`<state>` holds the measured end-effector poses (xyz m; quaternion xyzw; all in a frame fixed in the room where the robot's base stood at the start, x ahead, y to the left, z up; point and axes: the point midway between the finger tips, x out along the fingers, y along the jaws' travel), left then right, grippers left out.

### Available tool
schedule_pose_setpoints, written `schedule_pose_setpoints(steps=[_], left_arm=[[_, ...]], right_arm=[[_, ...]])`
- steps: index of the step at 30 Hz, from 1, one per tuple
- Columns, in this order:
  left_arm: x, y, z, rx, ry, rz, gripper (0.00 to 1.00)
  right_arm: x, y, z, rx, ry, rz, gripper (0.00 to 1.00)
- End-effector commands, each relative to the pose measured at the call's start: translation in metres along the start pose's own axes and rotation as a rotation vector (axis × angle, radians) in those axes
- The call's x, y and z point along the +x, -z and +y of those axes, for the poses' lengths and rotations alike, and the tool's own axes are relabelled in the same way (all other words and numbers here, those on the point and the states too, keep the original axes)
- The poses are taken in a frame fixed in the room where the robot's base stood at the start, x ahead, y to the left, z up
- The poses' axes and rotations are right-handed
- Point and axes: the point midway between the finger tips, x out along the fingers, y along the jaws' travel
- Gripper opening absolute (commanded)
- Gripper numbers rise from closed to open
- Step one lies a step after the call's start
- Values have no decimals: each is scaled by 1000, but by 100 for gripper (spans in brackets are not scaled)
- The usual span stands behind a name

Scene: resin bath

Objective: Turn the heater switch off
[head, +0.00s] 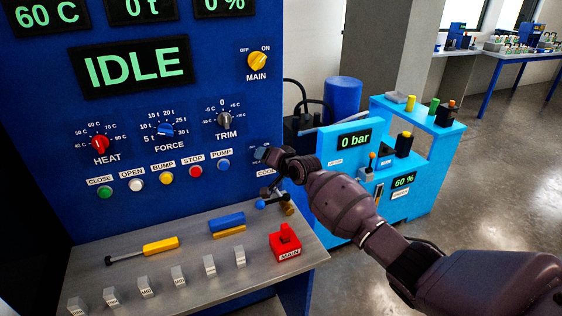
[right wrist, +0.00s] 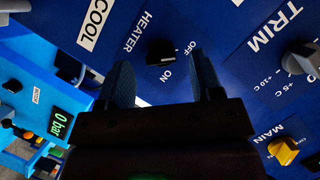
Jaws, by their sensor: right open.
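The heater switch (right wrist: 160,50) is a small black knob on the blue panel in the right wrist view, beside the word HEATER. The OFF label lies to its right and the ON label just below it. I cannot clearly tell which label it points at. My right gripper (right wrist: 164,82) is open, its two dark fingertips spread either side of and short of the switch, with no contact visible. In the head view my right gripper (head: 262,155) is at the panel's right edge and hides the switch. My left gripper is not in view.
The yellow MAIN knob (head: 257,62) and TRIM knob (head: 224,119) are nearby on the panel. Below, the grey shelf (head: 190,250) carries a yellow-handled tool (head: 160,245) and a red MAIN lock block (head: 284,243). A light-blue pump unit (head: 345,160) stands behind my right arm.

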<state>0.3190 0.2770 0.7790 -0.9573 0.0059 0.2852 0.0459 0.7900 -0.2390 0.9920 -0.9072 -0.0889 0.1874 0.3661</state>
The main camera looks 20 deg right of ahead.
Motion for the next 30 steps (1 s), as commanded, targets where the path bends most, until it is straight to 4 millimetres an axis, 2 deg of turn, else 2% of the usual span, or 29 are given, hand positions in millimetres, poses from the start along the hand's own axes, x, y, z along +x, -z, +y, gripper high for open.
schedule_pose_setpoints(steps=[9, 15, 21, 30], left_arm=[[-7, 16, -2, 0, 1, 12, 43], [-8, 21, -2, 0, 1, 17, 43], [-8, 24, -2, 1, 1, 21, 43], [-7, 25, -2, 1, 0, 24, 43]], right_arm=[[-53, 1, -1, -3, 0, 1, 60], [-78, 1, 0, -2, 0, 1, 60], [-89, 0, 0, -3, -1, 0, 60], [-90, 0, 0, -3, -1, 0, 60]])
